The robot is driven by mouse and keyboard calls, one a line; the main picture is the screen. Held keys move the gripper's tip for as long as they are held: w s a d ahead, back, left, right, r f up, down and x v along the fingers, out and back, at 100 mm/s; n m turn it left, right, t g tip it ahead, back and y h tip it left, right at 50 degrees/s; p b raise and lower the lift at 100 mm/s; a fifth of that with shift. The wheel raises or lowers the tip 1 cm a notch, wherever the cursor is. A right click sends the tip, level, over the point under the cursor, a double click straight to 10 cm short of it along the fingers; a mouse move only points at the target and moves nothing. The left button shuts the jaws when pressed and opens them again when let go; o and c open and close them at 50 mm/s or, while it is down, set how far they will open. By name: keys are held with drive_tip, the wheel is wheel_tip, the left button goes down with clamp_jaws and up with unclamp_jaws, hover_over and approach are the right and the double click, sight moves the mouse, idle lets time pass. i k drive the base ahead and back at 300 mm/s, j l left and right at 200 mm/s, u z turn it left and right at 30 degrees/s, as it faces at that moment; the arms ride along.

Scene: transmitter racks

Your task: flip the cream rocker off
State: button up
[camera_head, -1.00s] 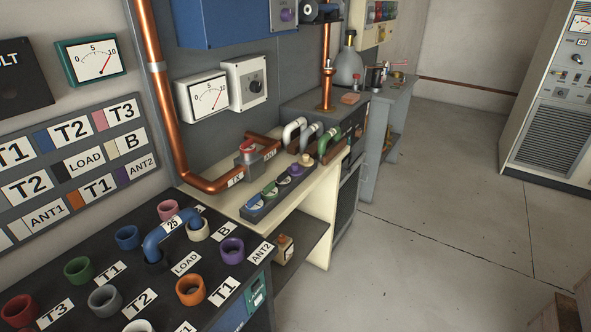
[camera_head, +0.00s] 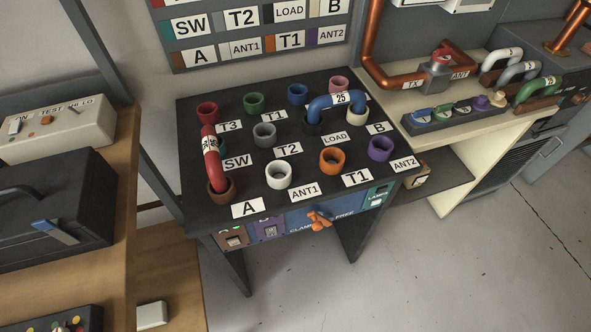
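Several small switches are in view, and I cannot tell for sure which is the cream rocker. On the front of the black patch table (camera_head: 318,160), a brown plate (camera_head: 233,239) and a purple plate (camera_head: 269,229) each carry a small pale switch. A teal plate marked LAMPS (camera_head: 377,196) sits at the right end of that front. A cream box (camera_head: 60,128) at the left has a whitish switch (camera_head: 14,126) and other small controls on top. The positions of these switches are too small to read. My gripper is not in view.
An orange clamp handle (camera_head: 319,220) sticks out from the table front. Red (camera_head: 211,158) and blue (camera_head: 337,101) U-links stand in the table's sockets. A wooden shelf (camera_head: 115,215) with a black case (camera_head: 50,205) is at left. The floor at right is open.

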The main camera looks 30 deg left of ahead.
sight(234, 242)
drive_tip(key=u, duration=1.2)
drive_tip(key=j+z, duration=0.15)
drive_tip(key=j, duration=0.15)
drive_tip(key=k+j+z, duration=0.15)
drive_tip(key=j, duration=0.15)
